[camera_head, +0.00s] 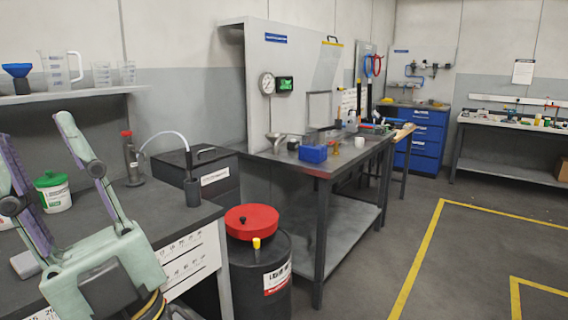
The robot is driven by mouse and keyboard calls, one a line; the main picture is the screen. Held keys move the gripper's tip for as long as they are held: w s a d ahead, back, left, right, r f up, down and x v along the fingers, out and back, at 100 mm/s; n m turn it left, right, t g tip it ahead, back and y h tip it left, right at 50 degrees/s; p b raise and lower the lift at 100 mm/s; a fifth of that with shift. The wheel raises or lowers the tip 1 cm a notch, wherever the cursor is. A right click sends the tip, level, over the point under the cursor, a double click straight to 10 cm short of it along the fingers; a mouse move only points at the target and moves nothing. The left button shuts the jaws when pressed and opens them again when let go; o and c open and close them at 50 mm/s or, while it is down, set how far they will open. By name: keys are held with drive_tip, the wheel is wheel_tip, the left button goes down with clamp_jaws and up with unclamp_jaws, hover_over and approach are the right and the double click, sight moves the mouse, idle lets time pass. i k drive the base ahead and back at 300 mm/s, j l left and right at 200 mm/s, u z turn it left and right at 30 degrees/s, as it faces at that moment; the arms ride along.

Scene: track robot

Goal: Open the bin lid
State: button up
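A dark grey bin (219,184) with a white label stands between the left bench and the middle workbench. Its flat lid (180,160) is down and has a black handle (206,151) on top. A black drum (256,272) with a red lid or funnel (252,221) on top stands in front of it; I cannot tell which of the two is meant by the bin. My gripper (36,130) is at the lower left, over the left bench. Its two pale green fingers with purple pads stand apart with nothing between them. It is left of both containers and touches neither.
The left bench (165,212) holds a green-lidded tub (53,192), a dark bottle with a red cap (131,158) and a dark cylinder with a tube (193,190). The middle workbench (325,168) carries a blue box (313,153). Floor at right is clear.

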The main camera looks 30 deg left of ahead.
sight(202, 154)
drive_tip(key=i+u, duration=0.35)
drive_tip(key=i+l+u, duration=0.5)
drive_tip(key=i+u, duration=0.2)
drive_tip(key=k, duration=0.05)
